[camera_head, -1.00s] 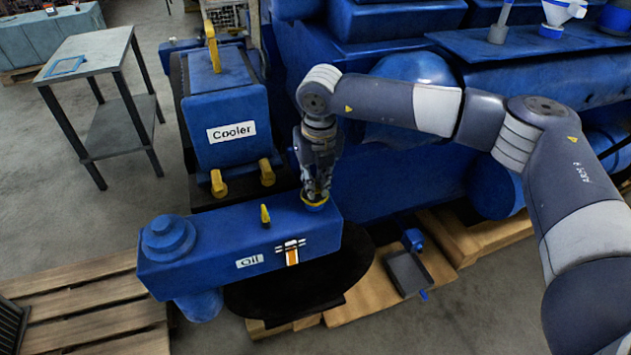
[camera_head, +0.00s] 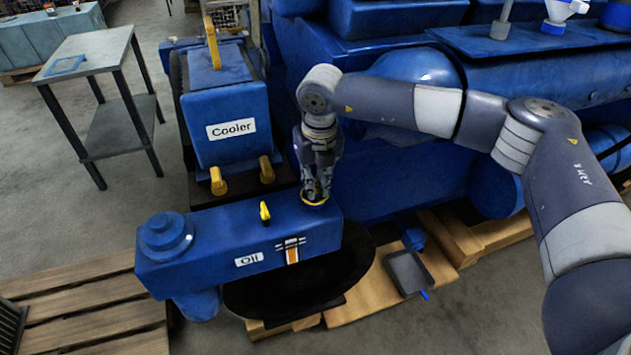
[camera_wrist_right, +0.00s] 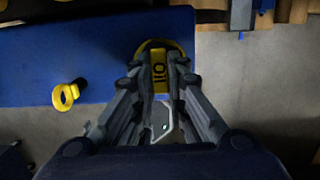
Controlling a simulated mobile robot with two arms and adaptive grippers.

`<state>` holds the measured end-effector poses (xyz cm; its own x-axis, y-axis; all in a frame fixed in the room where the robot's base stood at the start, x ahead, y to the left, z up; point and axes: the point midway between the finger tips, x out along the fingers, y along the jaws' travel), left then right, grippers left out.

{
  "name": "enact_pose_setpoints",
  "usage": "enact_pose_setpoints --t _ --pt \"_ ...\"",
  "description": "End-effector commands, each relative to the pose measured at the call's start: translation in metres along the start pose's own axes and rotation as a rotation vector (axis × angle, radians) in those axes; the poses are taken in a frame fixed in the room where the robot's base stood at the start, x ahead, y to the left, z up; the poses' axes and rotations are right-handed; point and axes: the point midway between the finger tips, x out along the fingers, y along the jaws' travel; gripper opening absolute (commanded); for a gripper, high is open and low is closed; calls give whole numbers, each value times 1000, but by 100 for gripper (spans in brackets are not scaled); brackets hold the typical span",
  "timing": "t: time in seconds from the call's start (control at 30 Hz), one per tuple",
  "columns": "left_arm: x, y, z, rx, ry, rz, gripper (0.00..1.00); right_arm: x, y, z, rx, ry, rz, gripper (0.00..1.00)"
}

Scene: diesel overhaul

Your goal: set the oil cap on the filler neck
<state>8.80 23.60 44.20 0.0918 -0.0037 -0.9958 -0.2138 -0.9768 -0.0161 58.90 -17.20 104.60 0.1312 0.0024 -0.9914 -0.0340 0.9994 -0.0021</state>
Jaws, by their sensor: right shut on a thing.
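The yellow oil cap (camera_wrist_right: 160,76) is between the fingers of my right gripper (camera_wrist_right: 160,90) in the right wrist view. The gripper is shut on it. In the head view my right gripper (camera_head: 315,195) points down at the right end of the blue oil unit (camera_head: 215,240), and a yellow rim of the cap (camera_head: 314,203) shows under the fingertips. The cap is at the unit's top face; the filler neck is hidden beneath the cap and gripper, so I cannot tell how well they meet. My left gripper is not in view.
A yellow-handled dipstick (camera_head: 265,213) stands up from the oil unit near my right gripper. The blue cooler (camera_head: 225,125) stands behind. A dark tray (camera_head: 408,272) lies on cardboard at right. A grey side table (camera_head: 90,52) stands at back left.

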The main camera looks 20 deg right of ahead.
Motion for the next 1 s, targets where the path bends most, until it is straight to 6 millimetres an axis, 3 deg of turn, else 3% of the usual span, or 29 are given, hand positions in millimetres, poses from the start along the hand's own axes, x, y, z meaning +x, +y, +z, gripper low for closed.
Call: enact_pose_setpoints --t 0.3,0.33,0.4,0.43,0.8,1.0 --pt "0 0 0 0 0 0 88 3 -1 -2 -1 8 -3 0" --pt "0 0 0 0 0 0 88 3 -1 -2 -1 8 -3 18" --pt "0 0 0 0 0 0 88 3 -1 -2 -1 8 -3 34" --pt "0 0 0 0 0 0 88 3 -1 -2 -1 8 -3 37" --pt "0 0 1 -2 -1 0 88 1 0 -1 0 4 -2 37" --pt "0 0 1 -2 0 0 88 -25 0 0 -1 0 0 37"
